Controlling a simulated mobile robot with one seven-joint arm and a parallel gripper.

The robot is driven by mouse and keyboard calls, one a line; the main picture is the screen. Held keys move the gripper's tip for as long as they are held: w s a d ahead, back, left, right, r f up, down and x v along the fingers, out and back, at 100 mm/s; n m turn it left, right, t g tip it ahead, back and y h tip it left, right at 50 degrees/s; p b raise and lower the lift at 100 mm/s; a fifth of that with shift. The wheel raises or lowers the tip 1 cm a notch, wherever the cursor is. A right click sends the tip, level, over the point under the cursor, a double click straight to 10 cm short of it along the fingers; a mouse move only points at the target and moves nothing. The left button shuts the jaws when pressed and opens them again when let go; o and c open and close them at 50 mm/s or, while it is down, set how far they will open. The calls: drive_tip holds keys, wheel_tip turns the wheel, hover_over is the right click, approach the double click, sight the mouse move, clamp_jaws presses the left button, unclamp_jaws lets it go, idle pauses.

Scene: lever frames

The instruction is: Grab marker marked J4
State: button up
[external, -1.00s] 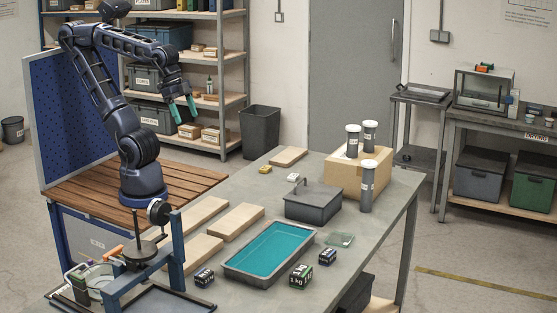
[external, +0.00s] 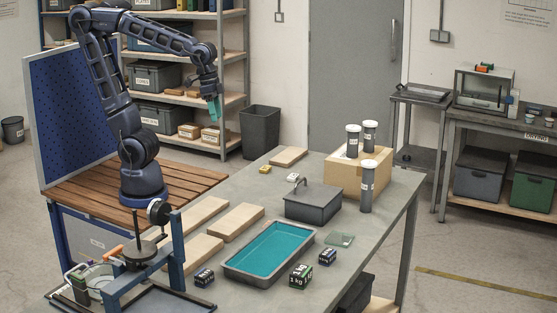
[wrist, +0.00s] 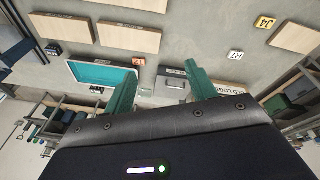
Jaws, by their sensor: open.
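The marker that appears to read J4 is a small yellow block (wrist: 265,22) at the upper right of the wrist view, near a wooden board. In the external view a yellow block (external: 265,170) lies on the far part of the table, near the board there. My gripper (external: 214,108) is high in the air, left of the table's far end, fingers pointing down. In the wrist view its two teal fingers (wrist: 162,84) are apart with nothing held between them. The yellow block is outside them, to the upper right.
A white marker (wrist: 236,56) lies near the yellow one, and a red-orange marker (wrist: 138,61) lies by the teal-filled tray (external: 270,252). A grey lidded box (external: 313,205), cardboard box (external: 340,181) with upright tubes, and wooden boards (external: 236,222) occupy the table.

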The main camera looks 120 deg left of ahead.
drive_tip(key=w+a+f+n+g, duration=0.1)
drive_tip(key=w+a+f+n, duration=0.1)
drive_tip(key=a, duration=0.4)
drive_tip(key=w+a+f+n+g, duration=0.1)
drive_tip(key=w+a+f+n, duration=0.15)
drive_tip(key=a, duration=0.25)
drive_tip(key=n+h, duration=0.3)
drive_tip(key=n, duration=0.4)
hover_over(266, 168)
drive_tip(key=w+d, duration=0.3)
drive_tip(key=w, duration=0.1)
wheel_tip(266, 168, down, 11)
drive_tip(key=s+a+f+n, duration=0.1)
drive_tip(key=a+f, duration=0.1)
drive_tip(key=f, duration=0.1)
drive_tip(key=s+a+f+n+h, duration=0.1)
drive_tip(key=s+a+f, duration=0.1)
drive_tip(key=f, duration=0.2)
drive_tip(key=s+a+f+n, duration=0.1)
drive_tip(key=s+a+f, duration=0.1)
drive_tip(key=a+f, duration=0.1)
drive_tip(key=shift+s+f, duration=0.15)
drive_tip(key=shift+f, duration=0.35)
drive_tip(key=shift+w+d+x, duration=0.1)
drive_tip(key=shift+d+x, duration=0.05)
drive_tip(key=shift+x, duration=1.45)
drive_tip(key=shift+w+d+x, duration=0.1)
drive_tip(key=shift+w+x, duration=0.05)
drive_tip(key=shift+x, duration=1.45)
drive_tip(key=shift+r, duration=0.15)
